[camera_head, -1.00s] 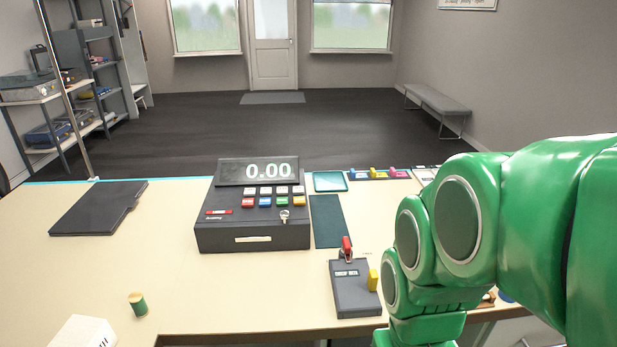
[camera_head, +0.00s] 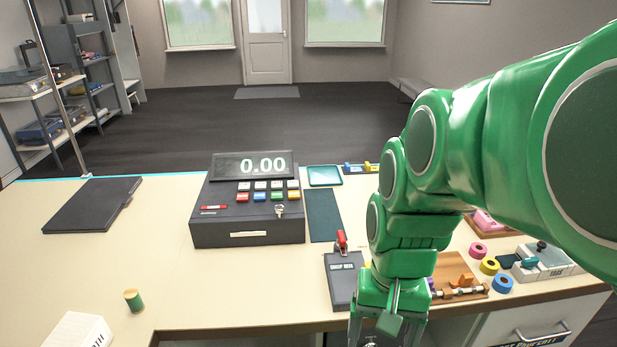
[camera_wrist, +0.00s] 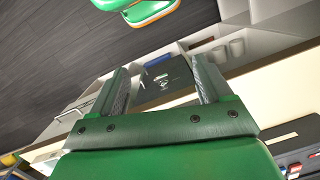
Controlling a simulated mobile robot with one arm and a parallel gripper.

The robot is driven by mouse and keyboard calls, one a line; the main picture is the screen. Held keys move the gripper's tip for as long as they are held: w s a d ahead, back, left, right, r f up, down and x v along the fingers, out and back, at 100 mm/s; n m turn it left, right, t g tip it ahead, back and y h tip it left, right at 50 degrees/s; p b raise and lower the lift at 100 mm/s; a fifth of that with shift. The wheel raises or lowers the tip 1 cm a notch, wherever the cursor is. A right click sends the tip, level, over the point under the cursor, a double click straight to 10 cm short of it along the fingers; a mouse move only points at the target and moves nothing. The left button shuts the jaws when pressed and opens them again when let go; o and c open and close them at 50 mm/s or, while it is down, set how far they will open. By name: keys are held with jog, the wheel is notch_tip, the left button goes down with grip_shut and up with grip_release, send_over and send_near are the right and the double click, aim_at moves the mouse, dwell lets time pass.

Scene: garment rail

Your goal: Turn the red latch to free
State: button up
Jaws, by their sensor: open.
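The red latch (camera_head: 341,241) stands up at the back end of a small dark grey block (camera_head: 341,281) on the counter. The block has a small light label whose text is too small to read surely. My gripper (camera_head: 386,335) is open and points down at the counter's front edge, in front of and to the right of the block. It is apart from the latch. I cannot make out the latch in that view.
A cash register (camera_head: 247,205) stands left of the block and a dark mat (camera_head: 323,216) lies behind it. A wooden tray (camera_head: 458,272) and several coloured tape rolls (camera_head: 489,265) lie right of my arm. A green spool (camera_head: 133,300) stands front left.

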jog(key=w+m+y, duration=0.2)
jog(key=w+m, duration=0.6)
jog(key=w, duration=1.3)
jog(key=m+t+y, duration=0.2)
jog(key=m, duration=0.5)
send_near(341, 235)
jog(key=f, duration=0.1)
jog(key=shift+x, duration=4)
jog(key=shift+a+r, duration=0.1)
jog(key=shift+a, duration=0.05)
jog(key=shift+c, duration=0.4)
jog(key=c, duration=1)
